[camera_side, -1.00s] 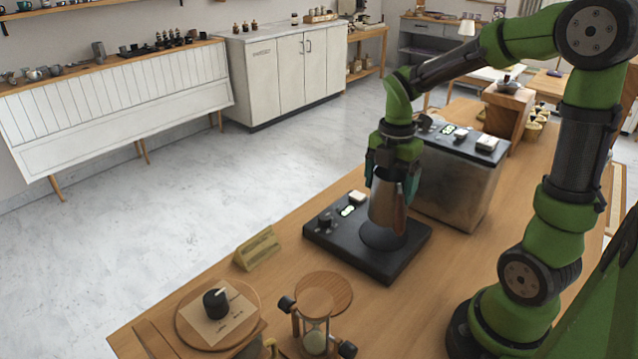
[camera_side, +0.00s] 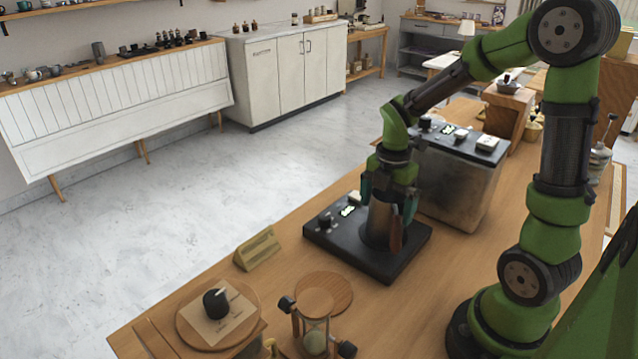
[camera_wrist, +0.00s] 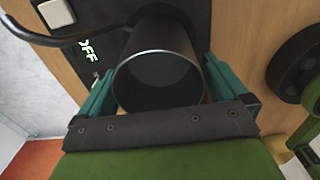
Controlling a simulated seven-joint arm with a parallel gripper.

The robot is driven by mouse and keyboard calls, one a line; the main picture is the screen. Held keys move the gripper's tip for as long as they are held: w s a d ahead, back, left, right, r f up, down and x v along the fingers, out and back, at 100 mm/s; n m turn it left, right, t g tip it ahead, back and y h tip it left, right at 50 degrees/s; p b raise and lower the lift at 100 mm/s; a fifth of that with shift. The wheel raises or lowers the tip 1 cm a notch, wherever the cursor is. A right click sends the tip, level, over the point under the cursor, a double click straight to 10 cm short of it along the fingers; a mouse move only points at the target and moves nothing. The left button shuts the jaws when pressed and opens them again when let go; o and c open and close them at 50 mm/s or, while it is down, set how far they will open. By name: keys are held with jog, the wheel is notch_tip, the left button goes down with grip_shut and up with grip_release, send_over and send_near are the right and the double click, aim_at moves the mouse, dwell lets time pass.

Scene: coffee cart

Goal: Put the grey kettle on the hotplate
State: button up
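The grey kettle (camera_side: 379,222) is upright on or just above the round plate of the black hotplate (camera_side: 397,271); I cannot tell if its base touches. Its brown handle (camera_side: 397,232) faces the camera in the side view. My gripper (camera_side: 390,198) points straight down with its teal fingers on either side of the kettle's upper body, closed on it. In the wrist view the kettle's open round rim (camera_wrist: 160,80) sits between the fingers, and its dark thin spout (camera_wrist: 55,40) reaches left. The hotplate's display (camera_wrist: 88,50) reads OFF. The kettle's base is partly hidden.
A steel box with a black control top (camera_side: 455,180) stands close behind the hotplate. Bare wood lies right of the hotplate.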

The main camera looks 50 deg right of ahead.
jog(key=shift+r, duration=0.1)
notch_tip(320, 180, up, 11)
jog(key=s+a+r+m+t+y, duration=0.1)
jog(key=s+a+m+t, duration=0.2)
jog(key=a+m, duration=0.3)
jog(key=s+a+r+m+t+y, duration=0.1)
jog(key=a+m, duration=0.5)
jog(key=m, duration=1)
jog(key=s+r+t, duration=0.1)
jog(key=s+t, duration=0.1)
jog(key=t, duration=0.1)
jog(key=shift+s+a+r, duration=0.2)
jog(key=shift+a+r, duration=0.05)
jog(key=shift+a, duration=0.1)
